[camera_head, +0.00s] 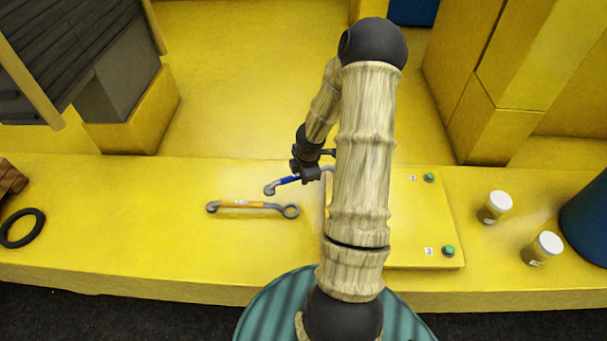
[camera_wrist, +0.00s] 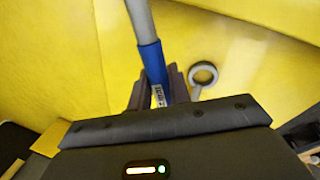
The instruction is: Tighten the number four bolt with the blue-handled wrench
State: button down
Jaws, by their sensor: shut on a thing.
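The blue-handled wrench (camera_head: 288,180) is in my gripper (camera_head: 308,172), which is shut on its blue handle. In the wrist view the blue handle (camera_wrist: 153,70) stands between the fingers of my gripper (camera_wrist: 155,92), with the grey shaft running up out of frame. In the head view its grey hooked end points left, and its other end is hidden behind my arm. A yellow plate (camera_head: 425,215) holds green bolts with number labels. The bolt labelled 3 (camera_head: 448,251) and another bolt (camera_head: 429,177), its label too small to read, are visible. The number four bolt cannot be identified; my arm covers the plate's left part.
An orange-handled wrench (camera_head: 250,206) lies on the yellow bench left of the plate; its ring end (camera_wrist: 204,74) shows in the wrist view. Two white-lidded jars (camera_head: 495,207) (camera_head: 542,248) stand at right beside a blue container (camera_head: 588,220). A black ring (camera_head: 22,228) lies far left.

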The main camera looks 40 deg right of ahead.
jog(key=shift+s+b+x, duration=0.25)
jog(key=shift+b+x, duration=0.8)
jog(key=shift+b, duration=0.05)
jog(key=shift+w, duration=0.1)
dwell(0.5)
jog(key=shift+w+m, duration=0.3)
jog(key=shift+m, duration=0.1)
dwell(0.3)
jog(key=shift+w+d+m, duration=0.15)
jog(key=shift+w+m, duration=0.15)
jog(key=shift+w, duration=0.05)
jog(key=shift+w, duration=0.1)
jog(key=shift+w+d+m, duration=0.15)
jog(key=shift+w+m, duration=0.1)
jog(key=shift+m, duration=0.15)
dwell(0.5)
